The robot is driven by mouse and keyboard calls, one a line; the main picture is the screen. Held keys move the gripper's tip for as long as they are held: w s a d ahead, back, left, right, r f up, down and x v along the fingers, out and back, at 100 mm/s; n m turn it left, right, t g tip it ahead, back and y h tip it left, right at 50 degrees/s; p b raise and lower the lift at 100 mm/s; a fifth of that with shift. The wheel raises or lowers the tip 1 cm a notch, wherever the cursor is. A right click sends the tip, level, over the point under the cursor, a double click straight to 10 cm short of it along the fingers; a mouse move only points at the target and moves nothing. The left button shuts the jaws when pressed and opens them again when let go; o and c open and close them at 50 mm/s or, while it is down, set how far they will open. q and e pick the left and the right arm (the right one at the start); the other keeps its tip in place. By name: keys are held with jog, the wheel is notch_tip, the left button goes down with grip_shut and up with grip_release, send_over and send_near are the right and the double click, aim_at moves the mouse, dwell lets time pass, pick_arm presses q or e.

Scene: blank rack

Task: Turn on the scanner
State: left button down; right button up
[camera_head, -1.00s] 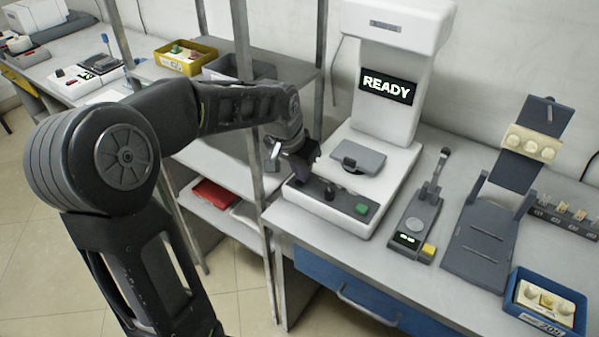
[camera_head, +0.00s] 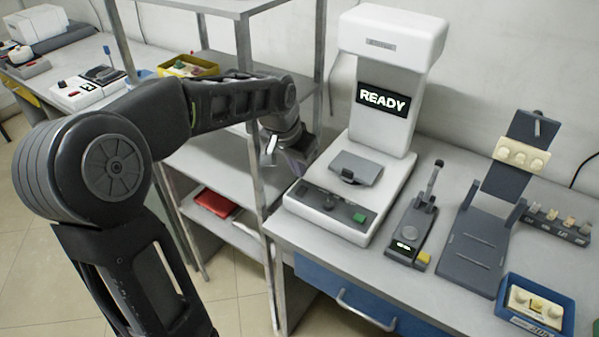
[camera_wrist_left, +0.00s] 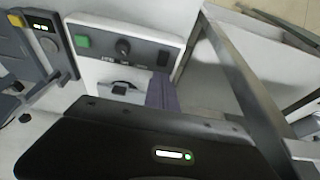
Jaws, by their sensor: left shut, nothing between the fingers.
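The white scanner (camera_head: 385,110) stands on the bench at the back, and its screen (camera_head: 383,99) reads READY. Its dark front panel (camera_head: 312,196) carries a black knob (camera_head: 328,202) and a green button (camera_head: 359,217). In the left wrist view the green button (camera_wrist_left: 82,41) and the knob (camera_wrist_left: 123,46) also show, with a dark switch at the panel's other end. My left gripper (camera_head: 300,167) is shut and empty, left of the scanner and apart from the panel. Its purplish fingers (camera_wrist_left: 162,92) show in the wrist view. My right gripper is out of view.
A metal shelf rack (camera_head: 243,110) stands close beside my left gripper, its post near my forearm. A small grey device (camera_head: 411,228), a grey stand (camera_head: 480,245) and a blue tray (camera_head: 505,307) stand right of the scanner. A red item (camera_head: 215,203) lies on a lower shelf.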

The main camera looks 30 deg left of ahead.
pick_arm(q)
jog(key=s+v, duration=0.1)
jog(key=v, duration=0.6)
jog(key=shift+s, duration=0.35)
